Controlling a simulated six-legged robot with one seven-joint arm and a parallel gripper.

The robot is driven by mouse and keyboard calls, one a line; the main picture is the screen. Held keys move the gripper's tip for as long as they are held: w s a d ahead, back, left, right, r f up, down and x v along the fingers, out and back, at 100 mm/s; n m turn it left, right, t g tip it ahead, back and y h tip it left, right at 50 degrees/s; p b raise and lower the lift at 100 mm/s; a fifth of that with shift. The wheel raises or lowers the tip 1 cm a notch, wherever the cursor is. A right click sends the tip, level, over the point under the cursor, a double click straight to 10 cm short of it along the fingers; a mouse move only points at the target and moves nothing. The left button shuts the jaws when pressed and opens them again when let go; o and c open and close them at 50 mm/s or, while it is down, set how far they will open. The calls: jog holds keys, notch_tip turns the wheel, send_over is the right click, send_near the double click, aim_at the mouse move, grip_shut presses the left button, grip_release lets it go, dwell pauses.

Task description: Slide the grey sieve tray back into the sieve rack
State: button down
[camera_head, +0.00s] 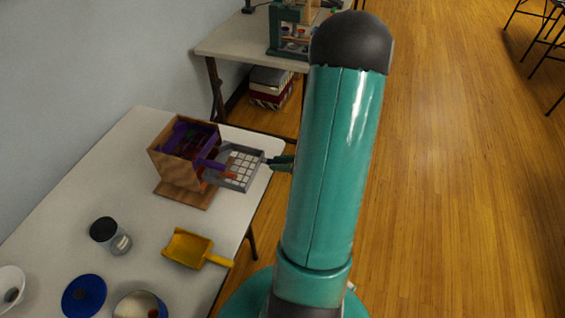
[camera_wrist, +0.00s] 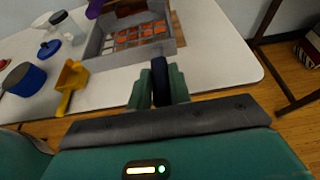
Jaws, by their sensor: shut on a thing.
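The grey sieve tray (camera_head: 256,172) has a pale grid floor. In the wrist view the grey tray (camera_wrist: 150,55) fills the top middle, with several orange-red pieces in it. My gripper (camera_head: 277,163) is shut on its dark handle at the tray's right side; the fingers and handle also show in the wrist view (camera_wrist: 160,88). The wooden sieve rack (camera_head: 170,174) stands left of the tray. The tray's left end is close to the rack's opening, and I cannot tell whether it is inside. A purple piece (camera_head: 208,163) sticks out of the rack towards the tray.
A second table (camera_head: 228,42) stands behind.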

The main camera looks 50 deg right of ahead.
aim_at(261, 158)
jog(key=shift+w, duration=0.15)
jog(key=shift+w+a+f, duration=0.1)
jog(key=shift+w+a, duration=0.15)
jog(key=shift+w, duration=0.4)
jog(key=shift+w+a, duration=0.25)
jog(key=shift+w, duration=0.4)
jog(key=shift+w+a, duration=0.3)
jog(key=shift+w, duration=0.55)
jog(key=shift+w+a, duration=0.3)
jog(key=shift+w, duration=0.5)
jog(key=shift+w+a, duration=0.3)
jog(key=shift+w, duration=0.55)
jog(key=shift+w+a, duration=0.25)
jog(key=shift+w, duration=0.55)
